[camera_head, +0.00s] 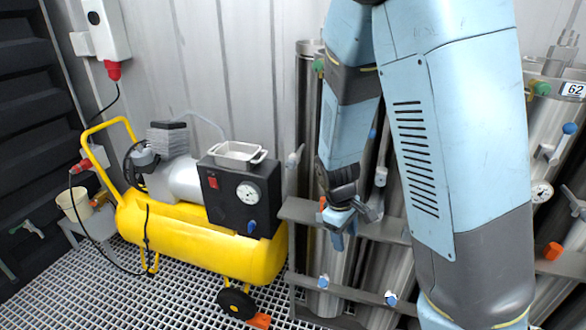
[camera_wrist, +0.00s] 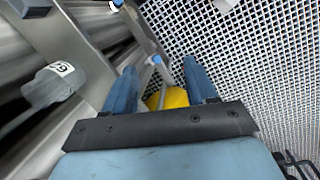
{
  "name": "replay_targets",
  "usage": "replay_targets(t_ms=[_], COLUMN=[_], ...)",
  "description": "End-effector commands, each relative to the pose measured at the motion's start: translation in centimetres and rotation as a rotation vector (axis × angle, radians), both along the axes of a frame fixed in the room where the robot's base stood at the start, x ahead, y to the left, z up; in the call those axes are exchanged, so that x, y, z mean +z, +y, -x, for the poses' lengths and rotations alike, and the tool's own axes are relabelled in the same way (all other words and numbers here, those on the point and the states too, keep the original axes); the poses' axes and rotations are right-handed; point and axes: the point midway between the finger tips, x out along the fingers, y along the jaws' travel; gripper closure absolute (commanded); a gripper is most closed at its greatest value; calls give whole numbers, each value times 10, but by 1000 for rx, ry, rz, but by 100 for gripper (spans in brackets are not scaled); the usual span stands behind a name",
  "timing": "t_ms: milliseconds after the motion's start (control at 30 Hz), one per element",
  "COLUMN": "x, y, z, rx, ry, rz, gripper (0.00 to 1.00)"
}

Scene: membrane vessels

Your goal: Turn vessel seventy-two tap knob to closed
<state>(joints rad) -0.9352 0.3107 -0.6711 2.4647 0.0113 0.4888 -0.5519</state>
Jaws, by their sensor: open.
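My gripper (camera_head: 338,240) hangs in front of the metal vessels in the head view, pointing down, near a grey horizontal rail. In the wrist view my gripper (camera_wrist: 162,78) shows two blue fingers spread apart with nothing held between them. A small blue tap knob (camera_wrist: 157,59) shows between and beyond the fingertips, apart from them. In the head view, blue tap knobs sit low on the vessels, one at left (camera_head: 323,282) and one further right (camera_head: 391,299). No number seventy-two is readable; a white label (camera_wrist: 62,68) in the wrist view is too tilted to read surely.
A yellow compressor (camera_head: 200,240) stands left of the vessels. A vessel at far right bears a label 62 (camera_head: 573,90). A grey rail (camera_head: 300,212) crosses the vessels near my gripper. Grating floor (camera_head: 180,300) is open in front. My arm hides several middle vessels.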

Motion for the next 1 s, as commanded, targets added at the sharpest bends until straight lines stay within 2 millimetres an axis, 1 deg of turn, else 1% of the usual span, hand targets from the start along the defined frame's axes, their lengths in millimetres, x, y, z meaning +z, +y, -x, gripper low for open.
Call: replay_targets(t_ms=[33,200,400,500,633,767,867,1000], x=[-11,-36,-55,-59,-60,-55,-47,-33], y=[1,1,-1,-2,0,5,12,26], z=[0,-4,-12,-18,-27,-38,-47,-59], rx=[37,161,316,396,505,617,704,819], ry=[9,18,10,-1,-23,-51,-80,-125], rz=[39,157,309,389,499,612,701,824], gripper=[43,43,43,43,43,43,43,43])
